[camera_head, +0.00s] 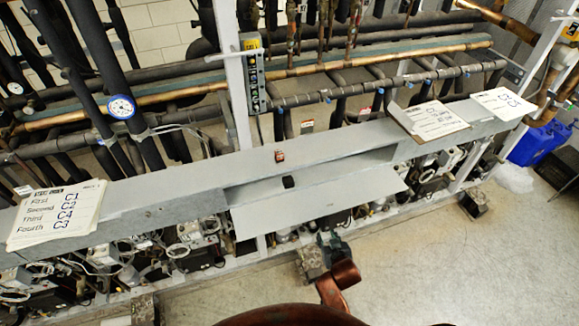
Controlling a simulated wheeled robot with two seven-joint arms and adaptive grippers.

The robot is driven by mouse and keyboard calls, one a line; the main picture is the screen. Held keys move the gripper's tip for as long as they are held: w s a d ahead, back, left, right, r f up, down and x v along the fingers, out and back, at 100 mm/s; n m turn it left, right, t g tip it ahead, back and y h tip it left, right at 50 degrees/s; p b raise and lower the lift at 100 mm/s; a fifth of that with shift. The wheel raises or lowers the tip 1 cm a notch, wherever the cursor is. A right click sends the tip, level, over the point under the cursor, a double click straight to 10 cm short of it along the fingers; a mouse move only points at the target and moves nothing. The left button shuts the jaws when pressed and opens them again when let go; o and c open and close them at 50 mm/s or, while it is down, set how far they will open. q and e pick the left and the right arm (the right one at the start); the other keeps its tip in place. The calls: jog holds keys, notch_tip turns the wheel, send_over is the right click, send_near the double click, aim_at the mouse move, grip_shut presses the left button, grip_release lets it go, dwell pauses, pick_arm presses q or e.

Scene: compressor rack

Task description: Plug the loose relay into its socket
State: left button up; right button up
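A small reddish-brown block (280,156), which looks like the loose relay, sits on top of the long grey beam (180,184). A small dark block (288,181) sits just in front of it inside the open recess of the beam; it looks like the socket, but its detail is too small to read. My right gripper (332,243) is dark and sits at the end of my reddish-brown arm, lower in the picture than the recess and apart from both blocks. Its fingers are too small and dark to show their opening. My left gripper is not in view.
A pale grey panel (325,203) slopes out below the recess. Papers (58,212) lie on the beam at left, with more sheets (437,120) at right. A post (232,80) and pipes (300,70) stand behind. Compressor parts crowd below the beam; open floor (450,265) lies right.

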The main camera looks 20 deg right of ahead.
notch_tip(320, 180, up, 14)
jog(key=w+f+t+p, duration=0.1)
jog(key=w+t+p, duration=0.1)
jog(key=p, duration=0.1)
jog(key=n+t+y, duration=0.1)
jog(key=t+y, duration=0.1)
jog(key=t, duration=0.3)
send_near(280, 156)
jog(key=w+b, duration=0.1)
jog(key=w, duration=0.2)
jog(key=w+b, duration=0.1)
jog(key=w, duration=0.3)
jog(key=w+b, duration=0.2)
jog(key=w, duration=0.2)
jog(key=shift+a+f, duration=0.1)
jog(key=shift+f, duration=0.15)
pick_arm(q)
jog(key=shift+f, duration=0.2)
pick_arm(e)
jog(key=shift+c, duration=0.2)
grip_shut()
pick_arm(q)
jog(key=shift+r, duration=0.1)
pick_arm(e)
jog(key=shift+r, duration=0.15)
